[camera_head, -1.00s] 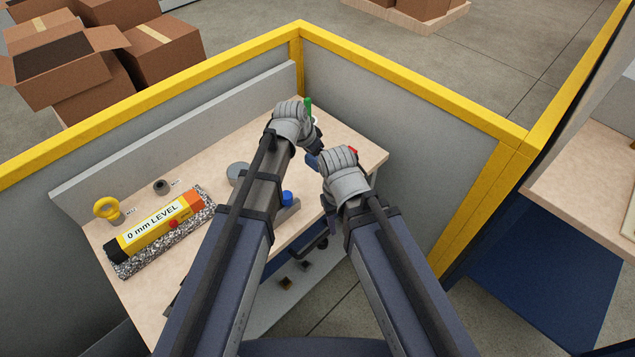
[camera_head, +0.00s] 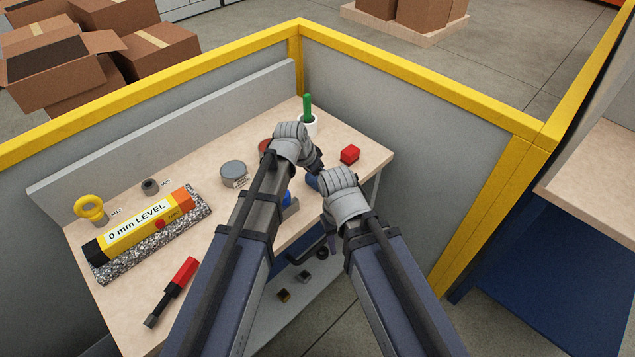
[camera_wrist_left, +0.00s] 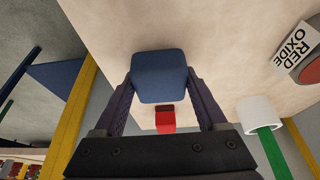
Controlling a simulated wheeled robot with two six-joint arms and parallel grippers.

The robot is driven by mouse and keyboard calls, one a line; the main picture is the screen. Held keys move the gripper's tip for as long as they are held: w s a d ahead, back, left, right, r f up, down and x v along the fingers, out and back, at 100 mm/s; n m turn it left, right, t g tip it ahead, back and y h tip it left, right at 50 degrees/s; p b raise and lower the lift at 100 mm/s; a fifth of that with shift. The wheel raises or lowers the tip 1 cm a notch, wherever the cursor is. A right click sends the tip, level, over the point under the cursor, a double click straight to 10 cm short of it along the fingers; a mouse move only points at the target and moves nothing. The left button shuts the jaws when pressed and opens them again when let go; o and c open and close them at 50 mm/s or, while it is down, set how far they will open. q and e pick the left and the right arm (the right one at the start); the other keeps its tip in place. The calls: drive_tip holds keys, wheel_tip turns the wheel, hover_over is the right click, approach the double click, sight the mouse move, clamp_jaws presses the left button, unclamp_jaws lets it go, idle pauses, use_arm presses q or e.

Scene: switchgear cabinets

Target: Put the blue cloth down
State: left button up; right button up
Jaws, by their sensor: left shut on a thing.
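The blue cloth (camera_wrist_left: 160,77) looks like a small folded block between the two fingers of my left gripper in the left wrist view. I cannot tell whether the cloth touches the bench top. My right gripper (camera_head: 328,178) is close beside the left one; its fingers are mostly hidden, so its opening does not show.
A red block (camera_head: 350,154) and a white cup with a green handle (camera_head: 308,125) stand near. A grey tin (camera_head: 234,173), yellow level (camera_head: 140,227) and red-handled tool (camera_head: 170,291) lie left. Yellow-topped partitions (camera_head: 400,82) enclose the back and right.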

use_arm(q)
drive_tip(key=shift+f, duration=0.1)
drive_tip(key=shift+f, duration=0.1)
drive_tip(key=o, duration=1.2)
drive_tip(key=shift+o, duration=0.2)
drive_tip(key=shift+s+a+r+p, duration=0.15)
drive_tip(key=shift+r+p, duration=0.5)
drive_tip(key=p+v, duration=1)
drive_tip(key=v, duration=0.1)
drive_tip(key=shift+f, duration=0.1)
